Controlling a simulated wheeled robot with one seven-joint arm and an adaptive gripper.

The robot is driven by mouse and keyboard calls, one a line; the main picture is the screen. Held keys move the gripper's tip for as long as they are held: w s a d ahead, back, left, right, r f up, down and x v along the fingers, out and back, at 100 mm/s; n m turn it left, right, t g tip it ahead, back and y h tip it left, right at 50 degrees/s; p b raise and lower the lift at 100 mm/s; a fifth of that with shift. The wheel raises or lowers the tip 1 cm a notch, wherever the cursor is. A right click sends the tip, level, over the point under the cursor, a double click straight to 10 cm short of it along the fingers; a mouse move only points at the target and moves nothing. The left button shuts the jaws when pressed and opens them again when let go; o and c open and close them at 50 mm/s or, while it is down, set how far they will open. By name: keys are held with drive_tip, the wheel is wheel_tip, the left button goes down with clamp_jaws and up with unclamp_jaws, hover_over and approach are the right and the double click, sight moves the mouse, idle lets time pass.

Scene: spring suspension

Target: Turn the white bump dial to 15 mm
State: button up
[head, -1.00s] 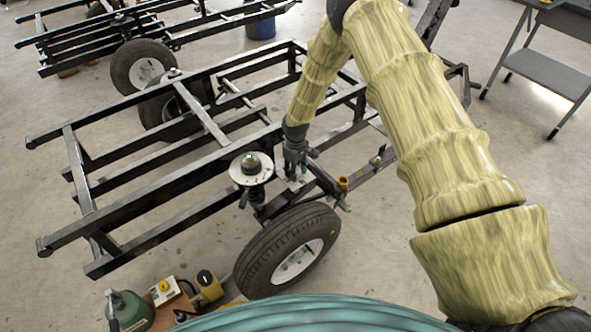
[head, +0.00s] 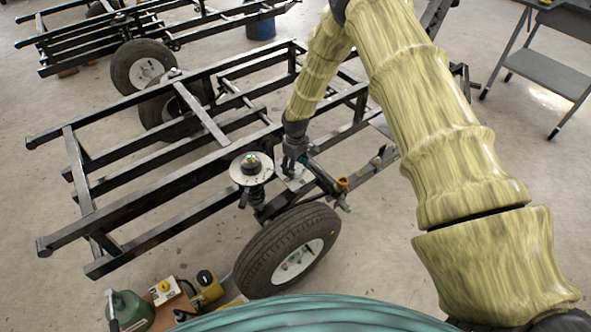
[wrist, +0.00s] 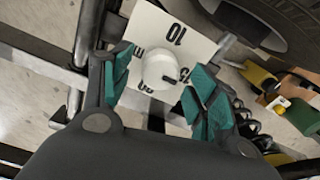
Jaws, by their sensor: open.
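The white bump dial (wrist: 158,69) is a round white knob on a white plate (wrist: 176,24), seen in the wrist view. A black mark shows at its lower right edge. A printed "10" shows on the plate above the dial; other lettering beside the dial is partly hidden. My gripper (wrist: 161,84) is open, its teal fingers on either side of the dial; I cannot tell whether they touch it. In the head view my gripper (head: 291,164) is over the plate (head: 294,183), and the dial is hidden.
A spring with a pale disc (head: 251,176) stands left of my gripper. A yellow-topped part (head: 342,184) is close on the right.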

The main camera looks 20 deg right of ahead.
sight(296, 169)
wheel_tip(296, 169, up, 10)
idle(0.5)
idle(0.3)
